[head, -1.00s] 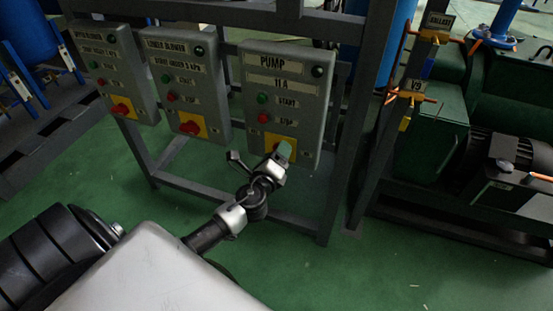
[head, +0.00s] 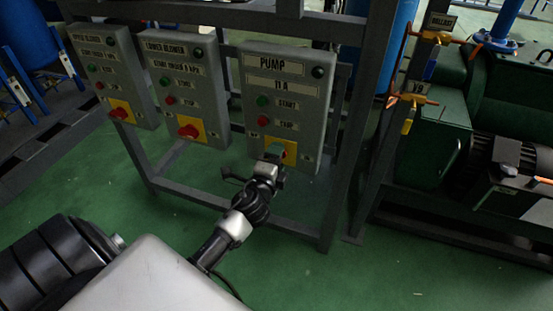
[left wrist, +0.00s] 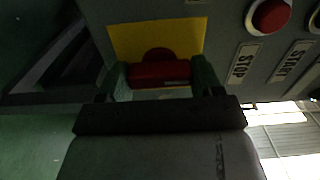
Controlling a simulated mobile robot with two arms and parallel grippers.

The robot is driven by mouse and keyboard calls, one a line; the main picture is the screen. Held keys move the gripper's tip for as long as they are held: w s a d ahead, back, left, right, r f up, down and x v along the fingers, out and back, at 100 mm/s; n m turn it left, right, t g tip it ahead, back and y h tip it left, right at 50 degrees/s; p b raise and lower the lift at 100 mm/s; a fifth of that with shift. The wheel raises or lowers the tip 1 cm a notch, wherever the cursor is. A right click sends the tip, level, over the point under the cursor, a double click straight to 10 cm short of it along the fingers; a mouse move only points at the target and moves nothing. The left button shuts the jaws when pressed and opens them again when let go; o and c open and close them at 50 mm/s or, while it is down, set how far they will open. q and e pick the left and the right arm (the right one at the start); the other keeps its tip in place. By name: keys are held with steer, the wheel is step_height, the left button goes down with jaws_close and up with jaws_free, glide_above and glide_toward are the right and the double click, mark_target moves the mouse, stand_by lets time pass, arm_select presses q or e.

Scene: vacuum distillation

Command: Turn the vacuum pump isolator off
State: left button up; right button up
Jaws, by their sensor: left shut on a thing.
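The grey pump control box (head: 313,112), labelled PUMP, hangs on the frame in the middle of the head view. Its isolator is a red rotary handle on a yellow plate (head: 290,150) at the box's lower part. In the left wrist view the red isolator handle (left wrist: 160,73) lies crosswise between the green fingertips, in front of the yellow plate (left wrist: 190,35). My left gripper (head: 275,150) is shut on this handle; it also shows in the left wrist view (left wrist: 160,80). In the head view the gripper partly hides the handle. My right gripper is not in view.
Two similar boxes, the lower blower box (head: 182,90) and another blower box (head: 112,75), hang to the left with red handles on yellow plates. The pump's red stop button (left wrist: 270,15) is close to the gripper. A dark frame post (head: 365,110) stands to the right. Green machinery (head: 430,140) stands beyond it.

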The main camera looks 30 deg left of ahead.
arm_select(q)
steer(key=shift+f, duration=0.1)
stand_by(0.3)
steer(key=o, duration=0.9)
steer(key=shift+o, duration=0.2)
steer(key=shift+s, duration=0.1)
steer(key=v, duration=1)
steer(key=shift+s, duration=0.25)
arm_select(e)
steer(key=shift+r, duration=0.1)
arm_select(q)
steer(key=shift+d, duration=0.15)
